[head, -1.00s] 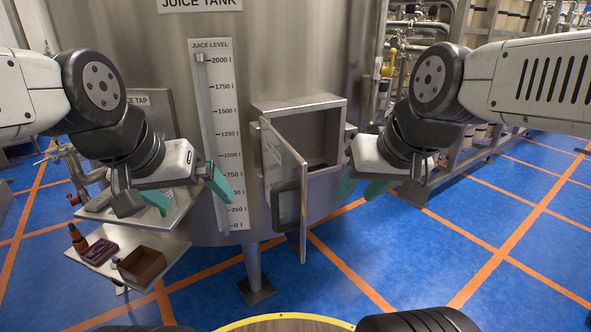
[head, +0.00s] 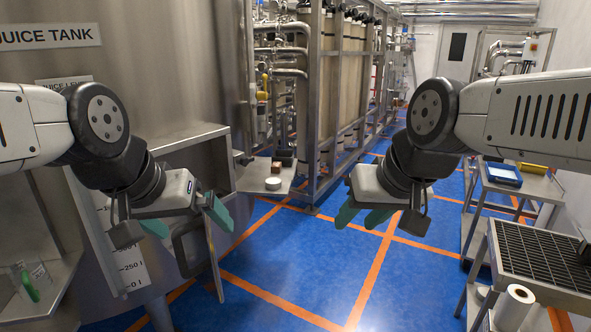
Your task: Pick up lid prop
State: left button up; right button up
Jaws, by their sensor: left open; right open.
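I cannot make out a lid prop for certain in the head view. My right gripper (head: 362,215) is open and empty above the blue floor, right of the tank. A small steel shelf (head: 250,181) beside the tank, between the grippers in the picture, carries a white round item (head: 273,183) and small dark boxes (head: 285,157).
At right stand a table with a black grating (head: 540,255), a white roll (head: 513,307) below it, and a cart with a blue tray (head: 503,173). A green-handled item (head: 30,287) lies on a left shelf. Blue floor (head: 300,265) between is clear.

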aim_at(276, 167)
jog(key=z, duration=0.3)
jog(key=i+l+z, duration=0.1)
jog(key=i+z, duration=0.55)
jog(key=i, duration=0.15)
jog(key=i+u, duration=0.25)
jog(key=i, duration=0.55)
jog(key=i+j+u, duration=0.15)
jog(key=i+u, duration=0.75)
jog(key=i+l+u, duration=0.1)
jog(key=i+u, duration=0.2)
jog(key=u, duration=0.2)
